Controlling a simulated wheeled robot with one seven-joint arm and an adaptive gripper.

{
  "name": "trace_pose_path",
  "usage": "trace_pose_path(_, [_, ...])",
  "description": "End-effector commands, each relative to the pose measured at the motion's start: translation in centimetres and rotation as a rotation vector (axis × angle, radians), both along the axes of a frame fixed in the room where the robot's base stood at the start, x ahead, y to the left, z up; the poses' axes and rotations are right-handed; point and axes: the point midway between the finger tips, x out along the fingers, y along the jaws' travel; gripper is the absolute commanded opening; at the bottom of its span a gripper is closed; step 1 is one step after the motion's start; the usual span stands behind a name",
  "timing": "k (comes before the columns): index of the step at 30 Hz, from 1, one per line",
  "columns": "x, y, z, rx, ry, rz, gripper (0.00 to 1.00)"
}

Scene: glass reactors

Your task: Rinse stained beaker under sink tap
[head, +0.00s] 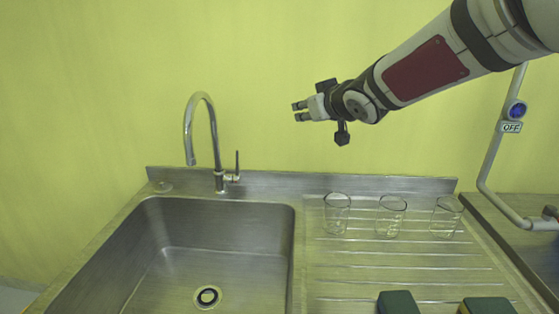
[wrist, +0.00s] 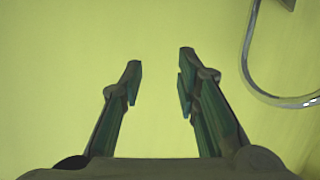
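Three clear glass beakers stand upright in a row on the ribbed drainboard right of the sink: a left beaker (head: 337,214), a middle beaker (head: 391,216) and a right beaker (head: 446,217). The middle and right ones seem to have a faint yellowish tint low down; I cannot tell which is stained. The steel sink (head: 150,255) is empty, with a round drain. A curved tap (head: 214,130) with a lever stands behind it; no water shows. My gripper (head: 298,111) is open and empty in the air, above and left of the beakers. Its fingers (wrist: 160,80) are apart in the wrist view.
Two dark green sponge-like blocks, one (head: 398,303) and another (head: 487,306), lie at the drainboard's front. A grey pipe (head: 494,150) with an OFF label (head: 511,127) rises at right. The yellow wall is close behind the tap.

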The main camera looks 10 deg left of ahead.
Motion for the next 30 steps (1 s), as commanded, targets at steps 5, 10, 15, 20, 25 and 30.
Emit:
trace_pose_path(5, [5.3, 7.4, -5.7, 0.144, -0.061, 0.221, 0.29])
trace_pose_path(10, [7.2, 12.5, -9.5, 0.287, -0.094, 0.403, 0.29])
trace_pose_path(15, [7.5, 14.9, -11.3, 0.377, -0.108, 0.506, 0.29])
trace_pose_path(20, [7.5, 15.5, -12.0, 0.399, -0.111, 0.533, 0.29])
trace_pose_path(25, [7.4, 15.5, -14.1, 0.399, -0.109, 0.533, 0.29])
trace_pose_path(30, [7.4, 15.5, -17.5, 0.398, -0.107, 0.532, 0.29])
